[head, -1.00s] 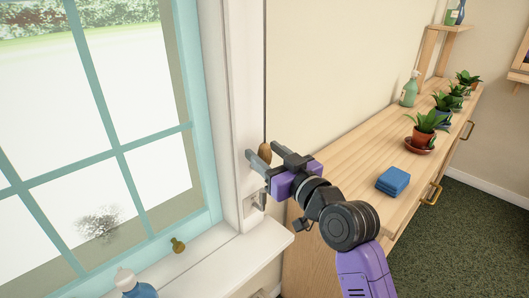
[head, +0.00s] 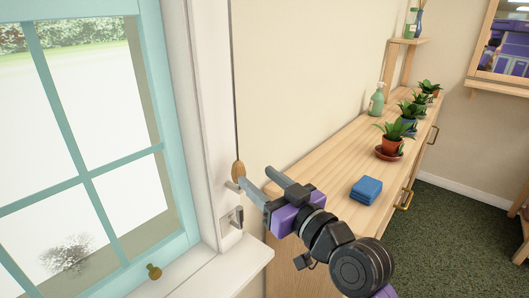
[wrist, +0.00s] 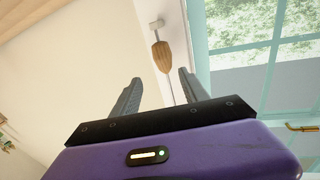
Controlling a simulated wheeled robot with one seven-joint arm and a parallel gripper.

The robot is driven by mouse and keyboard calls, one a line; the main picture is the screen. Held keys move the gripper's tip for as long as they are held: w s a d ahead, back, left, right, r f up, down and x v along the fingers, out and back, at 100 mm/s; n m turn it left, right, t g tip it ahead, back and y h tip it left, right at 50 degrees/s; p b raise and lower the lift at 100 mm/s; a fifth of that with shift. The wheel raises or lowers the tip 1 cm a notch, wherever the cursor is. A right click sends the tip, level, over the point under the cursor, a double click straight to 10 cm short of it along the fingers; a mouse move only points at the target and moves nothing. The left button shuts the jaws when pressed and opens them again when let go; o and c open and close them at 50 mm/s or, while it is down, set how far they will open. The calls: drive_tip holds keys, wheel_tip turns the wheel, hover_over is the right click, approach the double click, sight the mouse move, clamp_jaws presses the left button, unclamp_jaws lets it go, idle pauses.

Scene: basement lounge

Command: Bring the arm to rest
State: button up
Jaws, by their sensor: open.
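My gripper (head: 254,177) is open and empty, its two fingers pointing toward the wall beside the window. The fingers also show in the wrist view (wrist: 160,78), spread with a clear gap. A wooden pull (head: 238,173) hangs on a dark cord against the wall, just past the fingertips. It also shows in the wrist view (wrist: 162,56), beyond the fingers and apart from them as far as I can tell. My arm is stretched out, coming from the lower right in the head view.
The window (head: 90,150) with its teal frame and white sill (head: 205,272) is at left. A metal hook (head: 236,217) is on the wall below the pull. A wooden cabinet (head: 330,160) at right bears a blue cloth stack (head: 366,190), potted plants (head: 391,140) and a spray bottle (head: 376,100).

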drive_tip(key=s+d+r+m+t+h, duration=0.2)
drive_tip(key=d+m+t, duration=0.15)
drive_tip(key=d, duration=0.25)
drive_tip(key=s+d+f+m+t+h, duration=0.3)
drive_tip(key=s+d+f+m+h, duration=0.3)
drive_tip(key=s+d+f, duration=0.5)
drive_tip(key=s+d+f+n+g+h, duration=0.1)
drive_tip(key=s+d+f+g, duration=0.15)
drive_tip(key=s, duration=0.85)
drive_tip(key=s+d+f+g+h, duration=0.1)
drive_tip(key=s+f, duration=0.3)
drive_tip(key=s, duration=0.7)
drive_tip(key=s+d+f+n+g+h, duration=0.1)
drive_tip(key=s+d+f+g+h, duration=0.15)
drive_tip(key=s, duration=0.85)
wheel_tip(320, 180, up, 12)
drive_tip(key=p, duration=1.2)
drive_tip(key=shift+w+a+f+y, duration=0.2)
drive_tip(key=shift+a+y, duration=0.1)
drive_tip(key=shift+y, duration=0.15)
